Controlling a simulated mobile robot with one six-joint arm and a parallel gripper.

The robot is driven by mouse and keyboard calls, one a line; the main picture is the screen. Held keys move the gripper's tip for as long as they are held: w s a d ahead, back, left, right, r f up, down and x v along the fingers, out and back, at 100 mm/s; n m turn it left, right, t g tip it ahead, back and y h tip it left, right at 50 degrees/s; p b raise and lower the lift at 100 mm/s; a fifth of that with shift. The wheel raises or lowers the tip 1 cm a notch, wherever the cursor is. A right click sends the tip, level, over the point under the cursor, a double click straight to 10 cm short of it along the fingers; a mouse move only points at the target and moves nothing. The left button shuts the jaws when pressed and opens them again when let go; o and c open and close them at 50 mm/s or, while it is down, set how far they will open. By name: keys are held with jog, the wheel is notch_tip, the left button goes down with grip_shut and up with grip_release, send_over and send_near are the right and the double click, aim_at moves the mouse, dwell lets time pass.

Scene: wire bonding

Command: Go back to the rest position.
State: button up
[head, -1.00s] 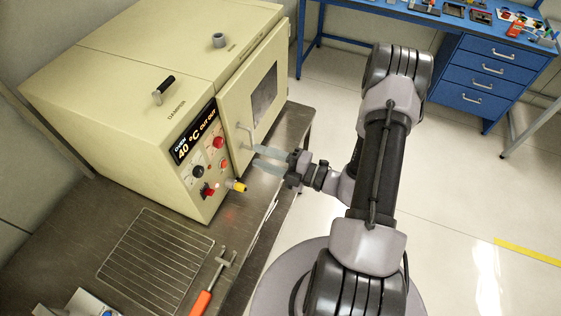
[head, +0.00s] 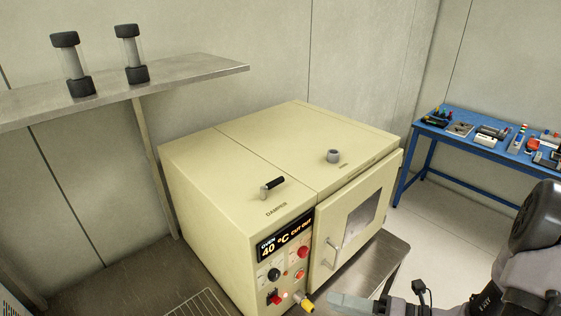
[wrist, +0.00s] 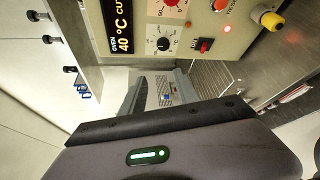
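My gripper (head: 352,303) shows only in part at the bottom edge of the head view, in front of the oven and below its door handle. In the wrist view a dark body with a green light (wrist: 147,155) fills the bottom. The cream oven (head: 240,210) stands on the steel bench, its display reading 40 °C and CUT OUT. Its door (head: 345,240) looks shut or nearly so.
A steel wall shelf (head: 190,75) at upper left holds two dark-capped cylinders (head: 72,64). A wire rack (head: 200,303) lies on the bench. A yellow-tipped knob (head: 306,305) sticks out of the oven front. A blue workbench (head: 430,140) with small parts stands at right; floor lies between.

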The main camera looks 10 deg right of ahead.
jog(key=s+a+f+n+g+h+b, duration=0.1)
jog(key=s+a+n+g+h+b, duration=0.7)
jog(key=n, duration=1.3)
jog(key=r+n+t+h+b, duration=0.1)
jog(key=n+t, duration=0.1)
jog(key=n, duration=0.2)
jog(key=s+r+n+t+h+b, duration=0.1)
jog(key=n+t, duration=0.1)
jog(key=n, duration=0.2)
jog(key=r+n+t+h+b, duration=0.1)
jog(key=n+t+h, duration=0.1)
jog(key=n, duration=0.3)
jog(key=shift+s+d+r+b, duration=0.2)
jog(key=shift+s+r+b, duration=0.05)
jog(key=shift+s+b, duration=0.15)
